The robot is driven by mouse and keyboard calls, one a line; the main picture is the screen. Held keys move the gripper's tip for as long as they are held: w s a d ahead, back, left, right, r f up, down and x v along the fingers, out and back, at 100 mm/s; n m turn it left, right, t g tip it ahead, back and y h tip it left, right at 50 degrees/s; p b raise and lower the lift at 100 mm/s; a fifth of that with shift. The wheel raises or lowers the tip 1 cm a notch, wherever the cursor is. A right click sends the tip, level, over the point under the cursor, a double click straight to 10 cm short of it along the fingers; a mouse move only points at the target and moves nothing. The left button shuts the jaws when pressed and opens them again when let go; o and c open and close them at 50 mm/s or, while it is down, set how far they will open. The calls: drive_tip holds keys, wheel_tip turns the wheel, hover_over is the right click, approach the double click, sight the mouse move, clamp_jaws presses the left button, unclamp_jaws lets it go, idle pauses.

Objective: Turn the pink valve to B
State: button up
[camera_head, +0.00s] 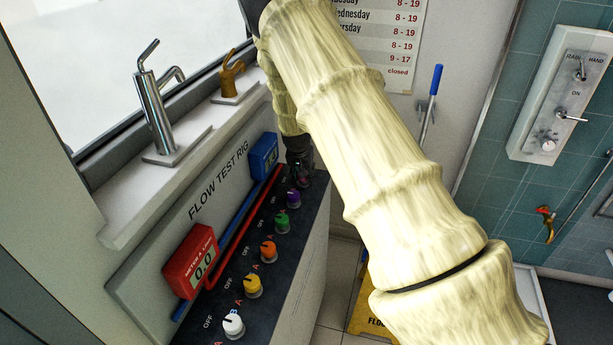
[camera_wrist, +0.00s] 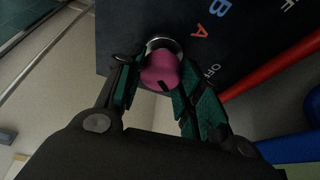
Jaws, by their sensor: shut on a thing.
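The pink valve (camera_wrist: 161,70) shows in the wrist view as a rounded knob on a metal collar at the edge of the dark panel (camera_wrist: 140,22). Beside the knob are a blue B (camera_wrist: 216,8), a red A (camera_wrist: 199,31) and a white OFF. My gripper (camera_wrist: 158,88) is shut on the pink valve, one green-lined finger on each side. In the head view my gripper (camera_head: 300,165) is at the far end of the knob row, and the pink valve is mostly hidden there.
The purple (camera_head: 293,198), green (camera_head: 282,222), orange (camera_head: 268,250), yellow (camera_head: 252,285) and white (camera_head: 233,325) knobs line the panel close by. Red meter (camera_head: 191,261) and blue meter (camera_head: 264,156) stand behind, with a red pipe (camera_head: 243,230) along them. A tap (camera_head: 158,110) stands on the sill.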

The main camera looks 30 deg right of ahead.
drive_tip(key=shift+w+f+m+g+h+b, duration=0.1)
drive_tip(key=shift+m+g+h+b, duration=0.25)
drive_tip(key=shift+m, duration=0.7)
drive_tip(key=shift+f+m+g+h+b, duration=0.15)
drive_tip(key=shift+m+g+b, duration=0.25)
drive_tip(key=shift+m, duration=0.65)
drive_tip(key=shift+r, duration=0.1)
drive_tip(key=o, duration=1)
drive_tip(key=shift+d, duration=0.1)
drive_tip(key=v, duration=1.2)
drive_tip(key=shift+d, duration=0.25)
